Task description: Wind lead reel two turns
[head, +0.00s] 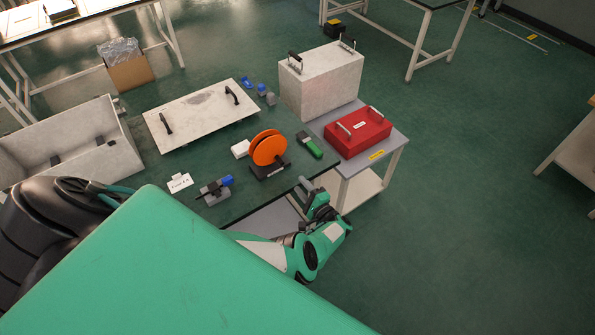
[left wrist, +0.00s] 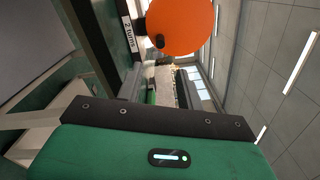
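The lead reel (head: 268,148) is an orange double disc standing upright on a dark base near the front right of the green-topped bench. In the left wrist view the orange disc (left wrist: 182,25) is at the top, with a dark knob (left wrist: 158,41) at its lower left edge and a "2 turns" label (left wrist: 129,34) beside it. My left gripper (head: 307,187) is off the bench's front edge, right of and nearer than the reel, and apart from it. Its fingers appear spread with nothing between them. My right gripper is not in view.
A green-and-black handheld device (head: 310,146) and a small white box (head: 240,149) flank the reel. A grey clamp-like tool (head: 213,190) lies at front left. A red case (head: 358,133) and a large grey box (head: 322,81) stand on the side cart. A handled panel (head: 200,115) lies behind.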

